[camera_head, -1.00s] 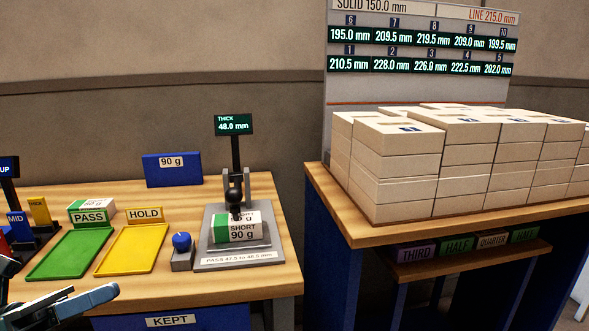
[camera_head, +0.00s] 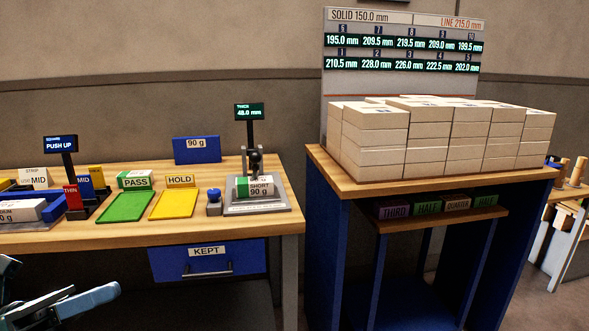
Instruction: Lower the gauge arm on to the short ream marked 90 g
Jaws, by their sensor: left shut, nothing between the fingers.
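The short ream marked 90 g (camera_head: 262,190) lies on the grey plate of the thickness gauge (camera_head: 281,204) at the right end of the left bench. The gauge arm (camera_head: 253,160) is down at the ream, its black knob low above the ream's top; exact contact is too small to tell. The gauge display (camera_head: 249,112) reads 48.0 mm. My left gripper (camera_head: 108,297) is shut and empty at the lower left, in front of the bench and well away from the gauge. My right gripper is not in view.
A green PASS tray (camera_head: 126,206), yellow HOLD tray (camera_head: 174,205) and blue-topped button (camera_head: 214,196) stand left of the gauge. A KEPT drawer (camera_head: 207,265) is below. Stacked reams (camera_head: 370,135) fill the right table (camera_head: 345,183). A PUSH UP display (camera_head: 60,145) stands at left.

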